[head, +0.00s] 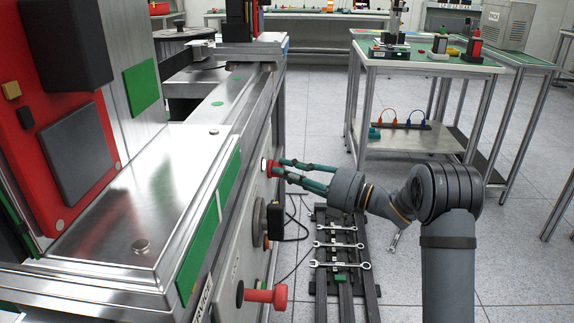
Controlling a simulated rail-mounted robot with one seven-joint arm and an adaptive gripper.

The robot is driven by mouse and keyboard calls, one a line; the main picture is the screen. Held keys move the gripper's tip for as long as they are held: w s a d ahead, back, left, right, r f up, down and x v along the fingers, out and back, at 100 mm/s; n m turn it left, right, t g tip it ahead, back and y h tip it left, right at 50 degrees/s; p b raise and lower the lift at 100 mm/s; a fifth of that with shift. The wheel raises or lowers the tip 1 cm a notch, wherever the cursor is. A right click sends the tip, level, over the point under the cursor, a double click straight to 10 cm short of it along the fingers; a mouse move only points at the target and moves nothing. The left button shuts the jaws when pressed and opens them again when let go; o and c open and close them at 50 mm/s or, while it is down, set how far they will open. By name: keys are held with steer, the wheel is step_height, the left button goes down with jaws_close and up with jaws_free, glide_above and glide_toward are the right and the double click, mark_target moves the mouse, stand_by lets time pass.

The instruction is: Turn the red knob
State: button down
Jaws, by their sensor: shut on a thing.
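The red knob (270,167) is a small red piece on the side panel of the machine, beside a small white part. My gripper (278,169) reaches in from the right, with its two green-and-dark fingers on either side of the knob. The fingers are shut on the knob, which they partly hide. The knob's turn angle is too small to make out.
Below, the machine's side carries a round grey dial (259,222), a black box (275,220) and a red handle (266,295) sticking out. Wrenches (337,265) lie on a dark rail frame on the floor. A workbench (432,62) stands at the back right.

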steer(key=shift+r+m+h+p, duration=0.1)
steer(key=shift+m+h+p, duration=0.3)
steer(key=shift+m+p, duration=0.55)
steer(key=c, duration=1.6)
jaws_free()
steer(key=shift+o, duration=0.2)
steer(key=shift+d, duration=0.1)
steer(key=v, duration=1.2)
steer(key=shift+r, duration=0.1)
